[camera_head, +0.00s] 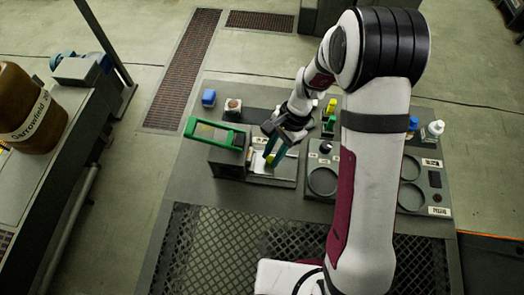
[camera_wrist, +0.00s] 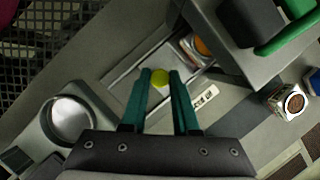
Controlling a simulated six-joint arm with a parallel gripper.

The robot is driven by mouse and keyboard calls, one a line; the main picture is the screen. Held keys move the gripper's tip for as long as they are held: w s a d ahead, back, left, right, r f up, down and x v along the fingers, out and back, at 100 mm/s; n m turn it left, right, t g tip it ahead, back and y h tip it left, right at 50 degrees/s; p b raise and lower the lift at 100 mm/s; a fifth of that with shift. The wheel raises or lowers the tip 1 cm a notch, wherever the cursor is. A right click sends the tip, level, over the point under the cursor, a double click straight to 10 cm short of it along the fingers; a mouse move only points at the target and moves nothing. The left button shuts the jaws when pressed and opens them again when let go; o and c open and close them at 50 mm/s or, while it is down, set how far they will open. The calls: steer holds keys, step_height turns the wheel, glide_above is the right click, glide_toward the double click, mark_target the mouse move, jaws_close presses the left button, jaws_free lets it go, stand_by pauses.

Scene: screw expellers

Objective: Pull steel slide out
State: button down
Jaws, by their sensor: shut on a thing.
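The steel slide (camera_head: 259,169) is a flat pale metal piece lying beside a dark grey box (camera_head: 228,165) with a green lever (camera_head: 215,132) on top. In the wrist view the slide (camera_wrist: 140,62) lies below my fingers, with its end towards the box. I cannot tell how far the slide reaches into the box.
An orange item (camera_wrist: 202,46) shows at the box's near side. A grey tray with round recesses (camera_head: 322,181) stands to the right. A blue item (camera_head: 209,98) and a small jar (camera_head: 233,105) stand behind. Black grating (camera_head: 225,240) lies in front.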

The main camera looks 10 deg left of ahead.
steer(key=d, duration=0.6)
steer(key=shift+d, duration=0.1)
steer(key=c, duration=0.9)
jaws_free()
steer(key=v, duration=1.5)
steer(key=shift+w+r, duration=0.1)
steer(key=shift+r, duration=0.3)
steer(key=s+r+n+t, duration=0.1)
steer(key=s, duration=0.6)
steer(key=s+r+n+t+h, duration=0.1)
steer(key=s, duration=0.7)
steer(key=s+a+r+n+t, duration=0.1)
steer(key=s, duration=0.7)
steer(key=shift+r, duration=0.3)
